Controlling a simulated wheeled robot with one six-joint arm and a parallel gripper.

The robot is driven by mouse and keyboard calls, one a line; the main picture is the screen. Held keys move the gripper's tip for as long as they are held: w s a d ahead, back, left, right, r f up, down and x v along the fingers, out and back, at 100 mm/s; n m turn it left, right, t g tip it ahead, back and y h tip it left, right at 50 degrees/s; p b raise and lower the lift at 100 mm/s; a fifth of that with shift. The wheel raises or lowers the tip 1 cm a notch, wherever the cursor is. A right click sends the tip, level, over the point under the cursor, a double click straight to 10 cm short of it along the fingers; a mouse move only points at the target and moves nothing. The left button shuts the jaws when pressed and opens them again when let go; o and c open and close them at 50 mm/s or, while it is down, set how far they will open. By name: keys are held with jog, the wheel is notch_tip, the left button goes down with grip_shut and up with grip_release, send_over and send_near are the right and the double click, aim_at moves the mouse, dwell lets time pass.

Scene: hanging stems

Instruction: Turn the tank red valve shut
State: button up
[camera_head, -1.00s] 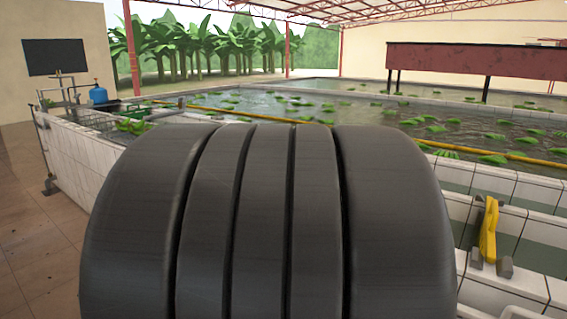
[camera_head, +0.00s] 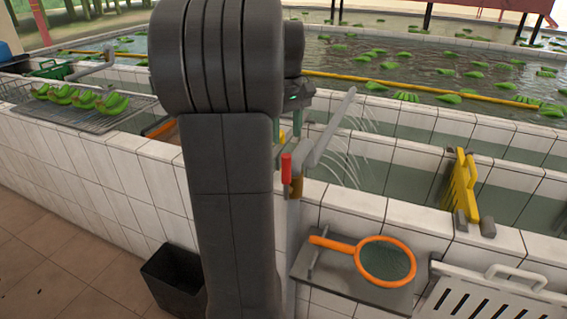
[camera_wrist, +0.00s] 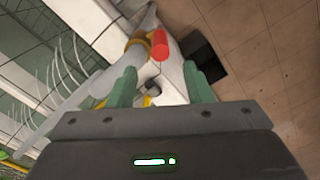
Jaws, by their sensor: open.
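The red valve handle (camera_head: 286,168) is a short upright red lever on a grey pipe (camera_head: 325,135) at the tank's front wall. Thin water streams fall from that pipe into the tank. In the wrist view the red handle (camera_wrist: 160,45) points toward the camera, just beyond my fingertips and roughly midway between them. My gripper (camera_wrist: 158,85) is open, with two green fingers apart and nothing between them. In the head view my arm hides most of the gripper, and only a green-grey part shows above the valve.
A grey shelf (camera_head: 345,280) with an orange-rimmed net (camera_head: 386,261) juts from the wall right of the pipe. A black bin (camera_head: 172,282) stands on the floor at left. Green bananas lie on a rack (camera_head: 125,117) at left. A yellow item (camera_head: 463,187) sits on the wall at right.

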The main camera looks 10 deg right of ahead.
aim_at(286, 166)
notch_tip(286, 166, down, 11)
dwell(0.3)
grip_shut()
